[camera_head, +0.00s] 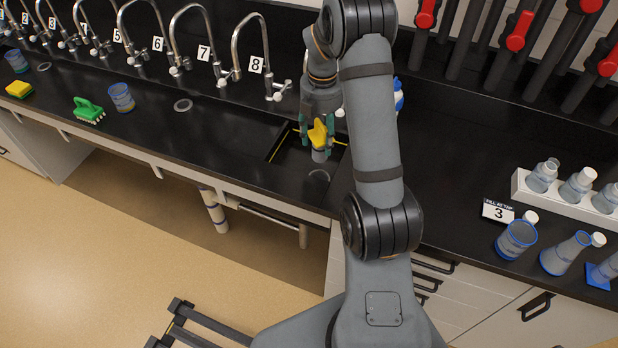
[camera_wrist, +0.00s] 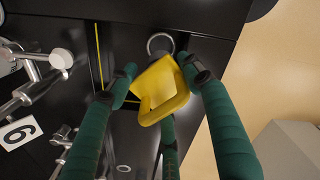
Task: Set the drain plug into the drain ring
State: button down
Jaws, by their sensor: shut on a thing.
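The drain plug (camera_head: 318,133) has a yellow handle on top and a grey lower body. My gripper (camera_head: 318,142) is shut on it and holds it over the dark sink area, below tap 8. In the wrist view the yellow handle (camera_wrist: 162,92) sits between the green fingers of my gripper (camera_wrist: 155,90). A grey drain ring (camera_head: 319,175) lies on the black counter just in front of the plug. The ring also shows in the wrist view (camera_wrist: 160,37), just past the plug and partly hidden by it. I cannot tell the exact gap between them.
A row of numbered taps (camera_head: 250,50) lines the back. Left on the counter are a yellow sponge (camera_head: 19,89), a green brush (camera_head: 88,112), a beaker (camera_head: 121,97) and another ring (camera_head: 183,105). Right are a bottle rack (camera_head: 565,196), flasks and a card (camera_head: 498,211).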

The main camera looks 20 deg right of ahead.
aim_at(320, 161)
jog(key=shift+m, duration=0.3)
notch_tip(320, 161, down, 9)
jog(key=shift+s+f+p, duration=0.1)
jog(key=shift+p, duration=0.75)
jog(key=shift+f, duration=0.4)
jog(key=shift+f+b, duration=0.25)
jog(key=shift+b, duration=0.05)
jog(key=c, duration=0.8)
grip_release()
